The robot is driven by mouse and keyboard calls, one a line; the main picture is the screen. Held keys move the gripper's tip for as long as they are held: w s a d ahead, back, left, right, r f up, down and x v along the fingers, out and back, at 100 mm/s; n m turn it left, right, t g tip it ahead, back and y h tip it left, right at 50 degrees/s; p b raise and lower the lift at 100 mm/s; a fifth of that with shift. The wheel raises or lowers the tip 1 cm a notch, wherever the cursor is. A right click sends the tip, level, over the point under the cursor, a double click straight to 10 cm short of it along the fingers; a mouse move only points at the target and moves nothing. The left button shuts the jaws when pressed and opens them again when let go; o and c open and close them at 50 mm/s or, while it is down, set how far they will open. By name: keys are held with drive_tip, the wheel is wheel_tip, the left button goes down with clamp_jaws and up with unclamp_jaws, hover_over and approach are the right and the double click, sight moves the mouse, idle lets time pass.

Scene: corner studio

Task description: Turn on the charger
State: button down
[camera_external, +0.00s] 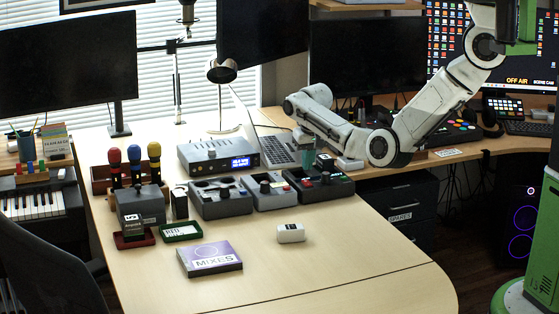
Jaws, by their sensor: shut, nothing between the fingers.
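No thing here is clearly marked as a charger. The likeliest is a dark grey box (141,207) with a white label, on the left part of the desk; any switch on it is too small to make out. My arm reaches in from the right, and my gripper (308,158) points down over the desk beside the laptop, just behind the right-hand grey control box (318,186). My gripper is small in view; it is shut and empty. It is well to the right of the dark grey box. I cannot tell whether it touches anything.
Grey control boxes (221,198) stand in a row mid-desk, before a silver unit with a blue display (219,155). Red (134,240) and green (181,232) trays, a purple box (210,260) and a small white case (291,233) lie nearer. The front right desktop is clear.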

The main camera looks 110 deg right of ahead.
drive_tip(key=a+b+v, duration=0.1)
drive_tip(key=a+v, duration=0.1)
drive_tip(key=v, duration=0.8)
drive_tip(key=shift+f, duration=0.35)
drive_tip(key=shift+a, duration=0.15)
